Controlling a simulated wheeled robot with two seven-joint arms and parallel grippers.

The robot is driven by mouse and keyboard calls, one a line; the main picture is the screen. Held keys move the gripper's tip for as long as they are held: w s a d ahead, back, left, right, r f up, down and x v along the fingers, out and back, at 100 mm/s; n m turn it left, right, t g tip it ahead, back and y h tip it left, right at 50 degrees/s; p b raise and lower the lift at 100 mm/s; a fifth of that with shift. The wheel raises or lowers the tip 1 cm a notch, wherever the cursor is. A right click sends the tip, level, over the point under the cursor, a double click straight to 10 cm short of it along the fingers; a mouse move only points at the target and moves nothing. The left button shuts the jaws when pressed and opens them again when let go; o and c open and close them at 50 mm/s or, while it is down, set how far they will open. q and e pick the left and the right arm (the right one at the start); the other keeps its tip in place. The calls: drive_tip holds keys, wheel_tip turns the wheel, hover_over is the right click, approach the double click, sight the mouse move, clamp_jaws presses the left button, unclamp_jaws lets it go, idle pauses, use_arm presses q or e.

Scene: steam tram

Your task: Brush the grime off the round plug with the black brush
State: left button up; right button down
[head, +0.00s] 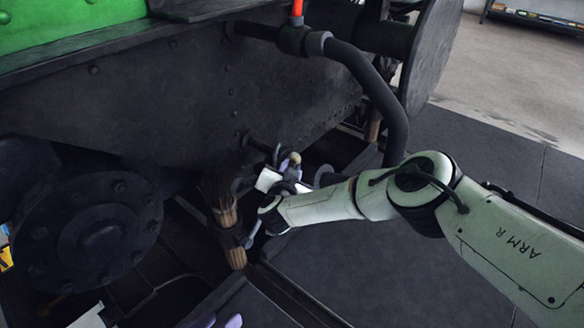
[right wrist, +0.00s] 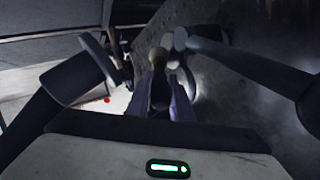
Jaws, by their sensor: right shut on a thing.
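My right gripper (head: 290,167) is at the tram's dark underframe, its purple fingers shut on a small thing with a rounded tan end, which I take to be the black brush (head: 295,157). In the right wrist view the brush (right wrist: 158,62) stands up between the fingers (right wrist: 160,92), tan at the tip and dark below; no bristles can be made out. A grey round end (right wrist: 180,39) shows close beside it; whether this is the round plug I cannot tell. No grime is clear. My left gripper (head: 220,321) shows only two purple fingertips, apart, at the bottom edge.
A large bolted round flange (head: 105,232) is at the left. A thick black hose (head: 378,95) curves down above my right arm. A brown, fibrous-looking post (head: 220,200) stands just left of my right gripper. Dark floor (head: 350,265) lies open below the arm.

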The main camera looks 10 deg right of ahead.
drive_tip(key=shift+s+a, duration=0.4)
drive_tip(key=shift+a, duration=0.1)
drive_tip(key=shift+f+b, duration=0.85)
drive_tip(key=shift+f, duration=0.1)
drive_tip(key=shift+w+d+r, duration=0.1)
drive_tip(key=shift+w+d, duration=0.5)
drive_tip(key=shift+d, duration=0.1)
drive_tip(key=shift+r+p, duration=0.85)
drive_tip(key=shift+r, duration=0.1)
drive_tip(key=shift+s+a+f, duration=0.1)
drive_tip(key=shift+s+a, duration=0.45)
drive_tip(key=shift+a, duration=0.1)
drive_tip(key=shift+a+f+b, duration=0.1)
drive_tip(key=shift+f+b, duration=0.75)
drive_tip(key=shift+f, duration=0.1)
drive_tip(key=shift+w+d+r, duration=0.1)
drive_tip(key=shift+w+d, duration=0.5)
drive_tip(key=shift+d, duration=0.1)
drive_tip(key=shift+s+r+p, duration=0.1)
drive_tip(key=shift+r+p, duration=0.8)
drive_tip(key=shift+r, duration=0.05)
drive_tip(key=shift+s+a+f, duration=0.1)
drive_tip(key=shift+s+a, duration=0.4)
drive_tip(key=shift+a, duration=0.15)
drive_tip(key=shift+f+b, duration=0.9)
drive_tip(key=shift+f, duration=0.05)
